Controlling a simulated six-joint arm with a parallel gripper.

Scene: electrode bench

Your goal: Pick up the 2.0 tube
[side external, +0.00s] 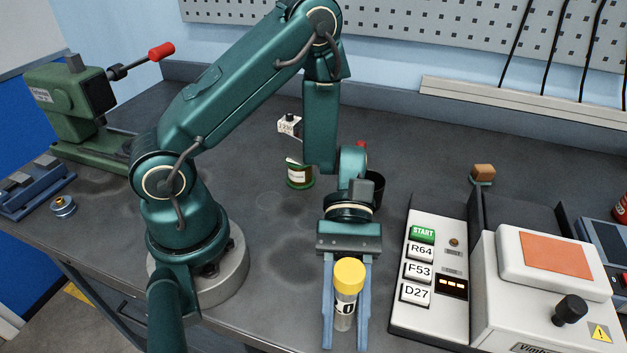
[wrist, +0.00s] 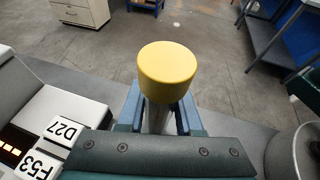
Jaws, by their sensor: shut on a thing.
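A clear tube with a yellow cap (side external: 347,293) is upright between the blue fingers of my gripper (side external: 344,318) in the side external view. Its label is partly hidden; a "0" shows, and I cannot read the rest. My gripper is shut on the tube. In the wrist view the yellow cap (wrist: 167,72) rises above the fingers of my gripper (wrist: 158,118) and hides most of the tube body. I cannot tell whether the tube's bottom touches the bench.
A panel with START, R64, F53 and D27 buttons (side external: 416,271) stands close to the right of my gripper, beside a white machine (side external: 545,300). A green vise-like machine (side external: 75,100) is at the far left.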

